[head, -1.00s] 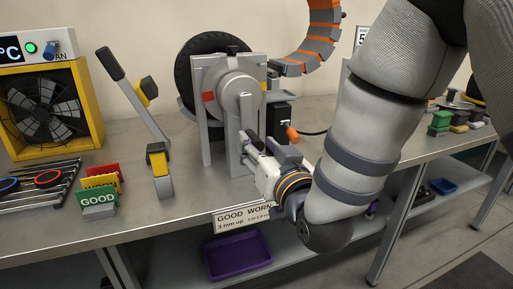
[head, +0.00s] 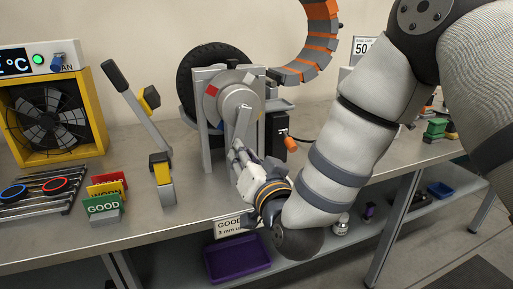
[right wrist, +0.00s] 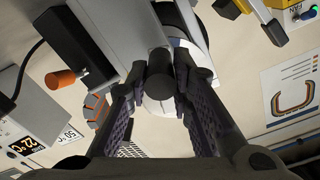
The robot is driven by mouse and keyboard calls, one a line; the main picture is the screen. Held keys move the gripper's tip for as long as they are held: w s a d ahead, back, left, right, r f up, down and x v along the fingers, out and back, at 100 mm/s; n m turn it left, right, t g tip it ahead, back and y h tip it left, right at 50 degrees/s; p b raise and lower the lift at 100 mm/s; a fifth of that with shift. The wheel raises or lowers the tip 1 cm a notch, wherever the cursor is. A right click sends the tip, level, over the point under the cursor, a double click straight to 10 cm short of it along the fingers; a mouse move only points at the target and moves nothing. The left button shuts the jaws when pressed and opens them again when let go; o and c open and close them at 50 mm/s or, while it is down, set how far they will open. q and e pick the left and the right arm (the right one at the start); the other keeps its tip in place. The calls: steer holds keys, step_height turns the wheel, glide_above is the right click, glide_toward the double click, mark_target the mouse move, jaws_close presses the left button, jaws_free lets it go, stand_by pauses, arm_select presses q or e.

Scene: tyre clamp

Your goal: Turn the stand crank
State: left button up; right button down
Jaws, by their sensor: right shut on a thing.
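The tyre stand (head: 203,130) is a grey frame on the bench with a dark tyre (head: 200,58) behind it. Its round grey disc (head: 225,103) has a red mark at the upper left and a pale mark at the upper right. The crank arm (head: 243,124) hangs down from the disc, tilted slightly left at its lower end. My right gripper (head: 238,160) is at that lower end. In the right wrist view the dark crank handle (right wrist: 161,82) sits between its fingers (right wrist: 168,75), which are shut on it. My left gripper is not in view.
A lever clamp (head: 163,165) stands left of the stand, with coloured tags (head: 103,203) and a yellow-framed fan (head: 50,118) beyond. A black box with an orange knob (head: 290,144) is close on the right. A purple tray (head: 236,262) lies on the shelf below.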

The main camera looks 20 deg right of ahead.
steer(key=shift+a+r+m, duration=0.35)
steer(key=shift+r+m, duration=0.05)
steer(key=shift+r, duration=0.05)
steer(key=shift+a+f, duration=0.1)
steer(key=shift+f, duration=0.1)
steer(key=c, duration=1.4)
jaws_free()
steer(key=s, duration=0.7)
steer(key=shift+s, duration=0.3)
